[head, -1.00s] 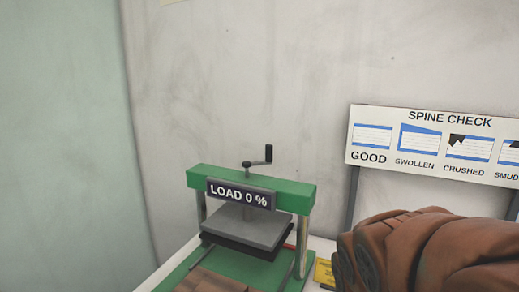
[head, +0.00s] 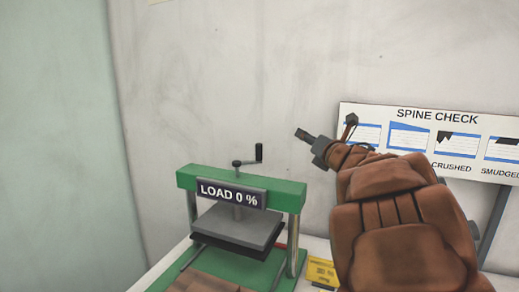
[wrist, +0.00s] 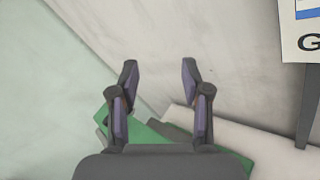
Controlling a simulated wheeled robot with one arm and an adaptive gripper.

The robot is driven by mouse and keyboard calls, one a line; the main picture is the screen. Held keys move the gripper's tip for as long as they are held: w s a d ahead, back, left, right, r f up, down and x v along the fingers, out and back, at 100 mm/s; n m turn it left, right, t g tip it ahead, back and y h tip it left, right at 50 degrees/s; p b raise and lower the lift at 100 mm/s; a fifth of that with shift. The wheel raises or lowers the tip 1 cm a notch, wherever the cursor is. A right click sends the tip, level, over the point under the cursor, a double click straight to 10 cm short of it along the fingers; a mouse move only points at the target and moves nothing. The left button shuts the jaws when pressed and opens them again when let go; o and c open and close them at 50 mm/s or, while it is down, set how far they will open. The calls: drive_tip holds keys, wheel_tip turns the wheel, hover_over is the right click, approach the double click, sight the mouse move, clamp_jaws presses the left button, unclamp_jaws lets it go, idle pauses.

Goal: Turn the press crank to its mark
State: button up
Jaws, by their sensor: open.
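The press crank (head: 250,159) is a small dark arm with an upright handle, on top of the green press (head: 242,187). The crank's arm points right in the head view. A sign on the press (head: 231,193) reads LOAD 0 %. I cannot make out the crank's mark. My gripper (head: 325,130) is up in the air to the right of the crank, apart from it. In the wrist view my gripper (wrist: 160,75) is open and empty, its two fingers spread. The crank does not show in the wrist view.
A SPINE CHECK board (head: 437,140) stands at the right, partly behind my arm. A yellow card (head: 321,272) lies on the white table right of the press. A pale wall is behind. The air above the press is clear.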

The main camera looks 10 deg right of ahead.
sight(259, 160)
drive_tip(key=a+f+n+g+y, duration=0.1)
drive_tip(key=a+n+y, duration=0.1)
drive_tip(key=n, duration=0.2)
drive_tip(key=a+f+n+g+y, duration=0.1)
drive_tip(key=a+n+y, duration=0.2)
drive_tip(key=n, duration=0.1)
drive_tip(key=a+f+n+g+y, duration=0.1)
drive_tip(key=a+n+y, duration=0.2)
drive_tip(key=n, duration=0.1)
drive_tip(key=shift+s+a+f, duration=0.1)
drive_tip(key=shift+s+f, duration=0.05)
drive_tip(key=shift+f, duration=0.1)
drive_tip(key=shift+w+a+g+y, duration=0.3)
drive_tip(key=shift+w+a, duration=0.1)
drive_tip(key=shift+a, duration=0.05)
drive_tip(key=shift+p+x, duration=1.4)
drive_tip(key=shift+x, duration=1.85)
clamp_jaws()
